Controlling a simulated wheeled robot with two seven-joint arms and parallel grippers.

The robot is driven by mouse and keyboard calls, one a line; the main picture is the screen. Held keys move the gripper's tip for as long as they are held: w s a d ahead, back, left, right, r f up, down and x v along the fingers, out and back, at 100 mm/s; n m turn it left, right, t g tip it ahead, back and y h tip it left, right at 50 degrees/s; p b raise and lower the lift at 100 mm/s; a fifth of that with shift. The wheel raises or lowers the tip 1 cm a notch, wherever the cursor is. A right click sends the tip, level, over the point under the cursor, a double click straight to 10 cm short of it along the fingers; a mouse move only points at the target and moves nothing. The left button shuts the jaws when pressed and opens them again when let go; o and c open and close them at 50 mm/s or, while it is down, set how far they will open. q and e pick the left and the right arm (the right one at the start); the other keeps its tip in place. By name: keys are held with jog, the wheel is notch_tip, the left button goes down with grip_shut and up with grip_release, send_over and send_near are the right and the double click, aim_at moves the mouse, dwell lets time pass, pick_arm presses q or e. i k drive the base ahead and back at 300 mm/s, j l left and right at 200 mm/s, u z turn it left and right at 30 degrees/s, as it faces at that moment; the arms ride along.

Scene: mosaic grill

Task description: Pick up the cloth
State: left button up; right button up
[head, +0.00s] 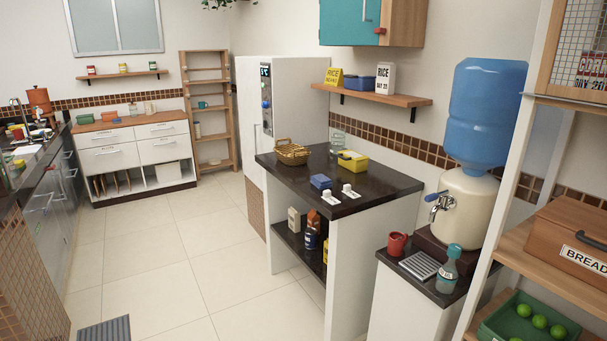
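No item here is plainly a cloth. Neither of my grippers is in view.
The dark-topped island (375,190) holds a basket (292,153) and a yellow box (352,161). A wooden shelf with a bread box (565,235) borders the right. The tiled floor (170,250) is mostly clear.

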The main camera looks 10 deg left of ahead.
aim_at(321, 181)
jog(key=i+j, duration=0.45)
jog(key=j, duration=0.2)
jog(key=i+j, duration=0.45)
jog(key=j, duration=0.15)
jog(key=i+j, duration=0.45)
jog(key=j, duration=0.2)
jog(key=k+u, duration=0.05)
